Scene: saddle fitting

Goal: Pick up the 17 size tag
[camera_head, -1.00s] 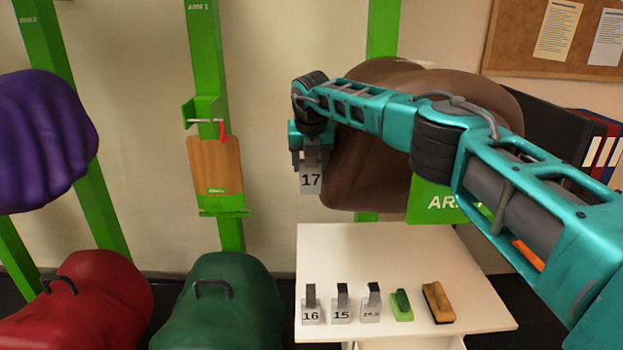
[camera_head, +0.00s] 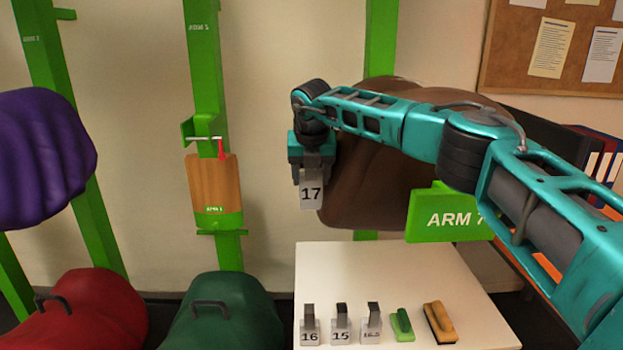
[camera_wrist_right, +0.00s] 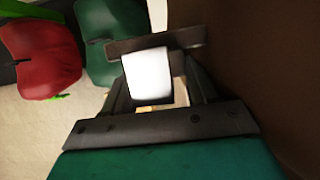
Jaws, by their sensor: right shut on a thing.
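The 17 size tag (camera_head: 311,190) is a pale plate with a black number, hanging upright from my right gripper (camera_head: 311,168). The gripper is shut on its top end and holds it in the air above the back of the white table. In the right wrist view the tag (camera_wrist_right: 147,74) shows as a bright blank face between the dark fingers (camera_wrist_right: 155,75). The tags 16 (camera_head: 309,330), 15 (camera_head: 341,330) and a third with a small, hard-to-read number (camera_head: 372,325) stand on the table. My left gripper is not in view.
The white table (camera_head: 390,270) also bears a green brush (camera_head: 402,324) and a tan brush (camera_head: 439,322). A brown saddle (camera_head: 370,185) is close behind my right arm. Green posts, a wooden board (camera_head: 214,184) and red (camera_head: 90,310) and green (camera_head: 225,315) saddles are at left.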

